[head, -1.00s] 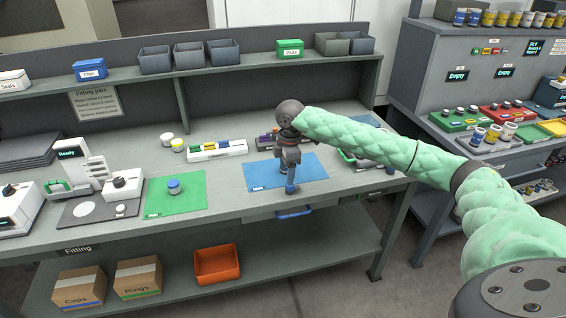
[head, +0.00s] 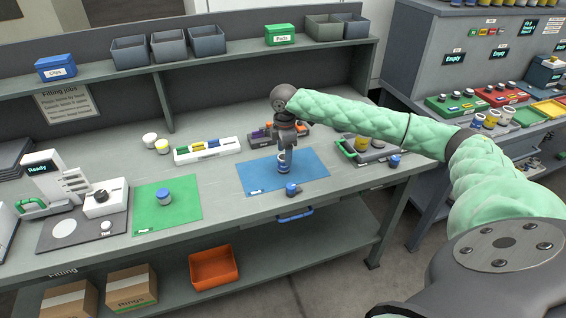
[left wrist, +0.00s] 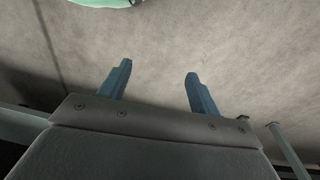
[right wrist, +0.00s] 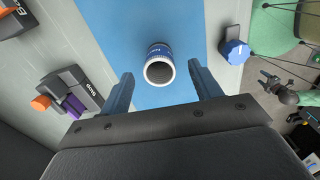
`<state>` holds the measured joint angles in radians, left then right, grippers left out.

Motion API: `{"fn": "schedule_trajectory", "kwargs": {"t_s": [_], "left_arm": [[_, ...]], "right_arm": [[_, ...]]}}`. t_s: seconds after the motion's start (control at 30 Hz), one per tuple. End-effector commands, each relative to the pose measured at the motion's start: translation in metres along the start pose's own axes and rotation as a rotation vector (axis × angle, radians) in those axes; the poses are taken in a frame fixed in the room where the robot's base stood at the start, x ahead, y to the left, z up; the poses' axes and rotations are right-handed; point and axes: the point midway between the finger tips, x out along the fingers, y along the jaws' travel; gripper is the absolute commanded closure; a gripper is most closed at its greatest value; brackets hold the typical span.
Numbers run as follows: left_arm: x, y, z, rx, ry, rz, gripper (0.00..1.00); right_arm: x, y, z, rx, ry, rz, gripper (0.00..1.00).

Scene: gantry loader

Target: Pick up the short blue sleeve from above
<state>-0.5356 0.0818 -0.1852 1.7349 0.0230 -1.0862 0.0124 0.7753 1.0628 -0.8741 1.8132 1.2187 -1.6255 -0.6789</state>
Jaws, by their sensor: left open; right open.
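The short blue sleeve (head: 284,167) stands upright on the blue mat (head: 313,170), partly covered by my right gripper (head: 285,153) in the head view. In the right wrist view the sleeve (right wrist: 159,68) shows its open, hollow top with a pale rim. My right gripper (right wrist: 160,80) is open and points down above the mat. In that view the sleeve appears between and slightly beyond its fingertips, with no contact visible. My left gripper (left wrist: 158,72) is open and empty over plain grey floor. It is outside the head view.
A blue knob-like piece (head: 292,189) lies by the mat's front edge; it also shows in the right wrist view (right wrist: 235,51). Behind stand a dark holder with purple and orange parts (right wrist: 72,100) and a white rack (head: 208,150). A blue-topped jar (head: 163,196) is on the green mat (head: 185,213).

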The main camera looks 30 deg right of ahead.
Motion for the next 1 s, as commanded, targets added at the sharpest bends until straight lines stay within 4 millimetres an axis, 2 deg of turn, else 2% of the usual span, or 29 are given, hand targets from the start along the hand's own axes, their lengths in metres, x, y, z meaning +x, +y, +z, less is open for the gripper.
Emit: {"fn": "schedule_trajectory", "kwargs": {"t_s": [0.1, 0.4, 0.57, 0.8, 1.0], "left_arm": [[0.012, -0.01, -0.009, 0.006, 0.018, -0.013, 0.37], [0.05, -0.018, 0.003, 0.01, 0.033, -0.023, 0.37], [0.058, -0.019, 0.005, 0.011, 0.038, -0.025, 0.37], [0.059, -0.019, 0.006, 0.011, 0.038, -0.025, 0.37], [0.059, -0.019, 0.006, 0.011, 0.038, -0.025, 0.37]], "right_arm": [[0.006, 0.0, -0.001, 0.0, 0.0, -0.002, 0.37], [0.038, 0.001, -0.002, 0.001, -0.001, -0.003, 0.37], [0.048, 0.002, -0.002, -0.001, -0.001, 0.0, 0.37], [0.049, 0.002, -0.003, -0.001, 0.0, 0.0, 0.37], [0.049, 0.002, -0.003, -0.001, 0.0, 0.0, 0.76]]}}
